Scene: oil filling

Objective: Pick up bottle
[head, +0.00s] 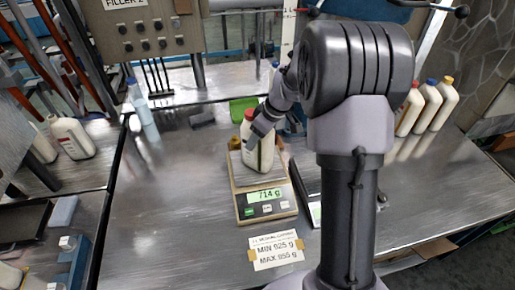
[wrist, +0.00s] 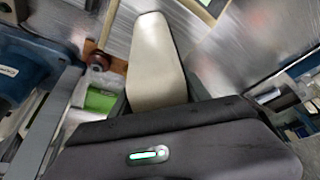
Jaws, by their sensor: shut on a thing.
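A cream-white bottle (head: 262,152) with a red cap stands on the weighing scale (head: 248,207), whose display reads 714 g. My gripper (head: 262,124) comes in from the right and is shut on the bottle near its top. In the wrist view the bottle (wrist: 156,62) fills the middle, between the fingers of my gripper (wrist: 158,100). Its cap is hidden there. I cannot tell whether the bottle's base touches the scale.
Bottles with red, blue and yellow caps (head: 430,103) stand at the right. Other bottles (head: 72,137) are at the left. A label (head: 274,251) reading MIN 625 g, MAX 855 g lies before the scale. A green object (head: 241,108) is behind it.

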